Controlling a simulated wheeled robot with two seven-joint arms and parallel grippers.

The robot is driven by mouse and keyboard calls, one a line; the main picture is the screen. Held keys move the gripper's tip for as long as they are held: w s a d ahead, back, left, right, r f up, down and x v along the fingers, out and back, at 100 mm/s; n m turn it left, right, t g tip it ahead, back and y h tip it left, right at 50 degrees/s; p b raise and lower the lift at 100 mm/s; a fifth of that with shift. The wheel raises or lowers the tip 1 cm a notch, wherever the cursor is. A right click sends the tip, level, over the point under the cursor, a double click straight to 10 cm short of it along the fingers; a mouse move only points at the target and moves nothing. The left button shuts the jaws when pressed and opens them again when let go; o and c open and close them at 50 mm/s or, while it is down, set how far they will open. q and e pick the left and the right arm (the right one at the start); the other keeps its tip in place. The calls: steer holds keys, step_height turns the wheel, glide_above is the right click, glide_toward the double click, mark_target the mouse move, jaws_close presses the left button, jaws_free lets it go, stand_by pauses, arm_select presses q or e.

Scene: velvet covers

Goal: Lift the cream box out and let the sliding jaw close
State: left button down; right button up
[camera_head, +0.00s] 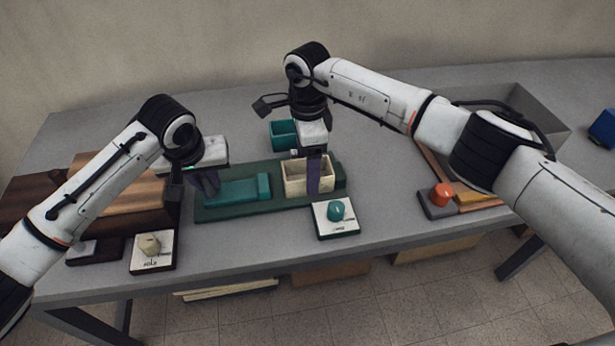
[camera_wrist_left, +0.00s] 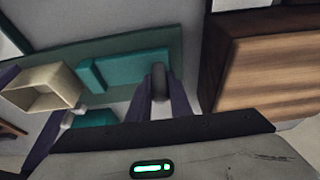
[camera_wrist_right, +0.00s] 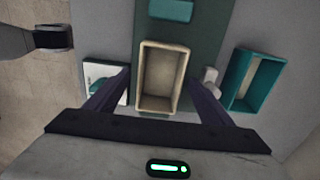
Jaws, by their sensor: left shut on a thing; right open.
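The cream box (camera_head: 296,186), open-topped and empty, sits at the right part of the dark green base (camera_head: 215,212). The teal sliding jaw (camera_head: 231,192) lies to its left on the base, with a gap between them. In the left wrist view the jaw (camera_wrist_left: 130,69) ends at a grey post (camera_wrist_left: 159,82). My left gripper (camera_head: 207,181) is shut on that post. My right gripper (camera_head: 307,167) is open and points down at the cream box. In the right wrist view its fingers are on either side of the cream box (camera_wrist_right: 146,80), apart from its walls.
An open teal box (camera_head: 283,136) stands behind the base. A card with a teal knob (camera_head: 336,210) is in front, another with a beige knob (camera_head: 150,245) front left. A wooden block (camera_head: 125,190) stands left. A grey tray (camera_head: 535,110) and a red-orange knob (camera_head: 440,194) are right.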

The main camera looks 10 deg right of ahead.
arm_select(q)
steer(key=shift+a, duration=0.2)
arm_select(e)
steer(key=shift+f, duration=0.6)
steer(key=c, duration=1.2)
arm_select(q)
steer(key=shift+w, duration=0.1)
arm_select(e)
step_height(320, 180, up, 15)
steer(key=shift+r, duration=0.1)
